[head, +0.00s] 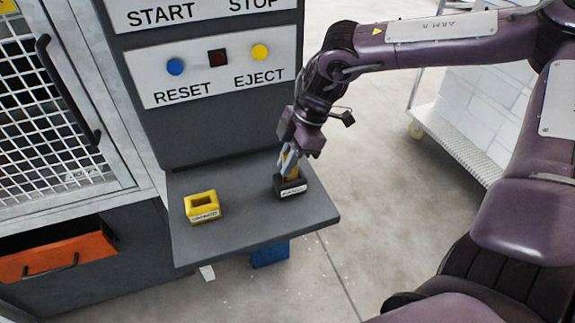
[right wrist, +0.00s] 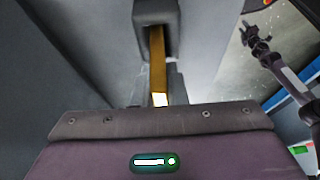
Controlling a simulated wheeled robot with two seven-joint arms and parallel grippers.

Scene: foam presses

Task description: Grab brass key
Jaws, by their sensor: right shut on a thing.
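The brass key (right wrist: 158,72) is a flat golden bar. It stands upright in a black holder (head: 291,190) with a white label, on the grey shelf (head: 250,226) of the press. In the right wrist view the key runs into the slot of the dark holder (right wrist: 155,14). My right gripper (head: 288,161) points down just above the holder and is shut on the key; the fingers hide part of it. What looks like my left gripper (right wrist: 258,36) shows small at the upper right of the right wrist view; its jaws are unclear.
A yellow holder (head: 202,206) with a white label stands to the left on the shelf. Behind is a panel with RESET and EJECT buttons (head: 218,66). A mesh door (head: 55,110) and an orange drawer (head: 55,258) are at left. A white cart (head: 480,120) stands at right.

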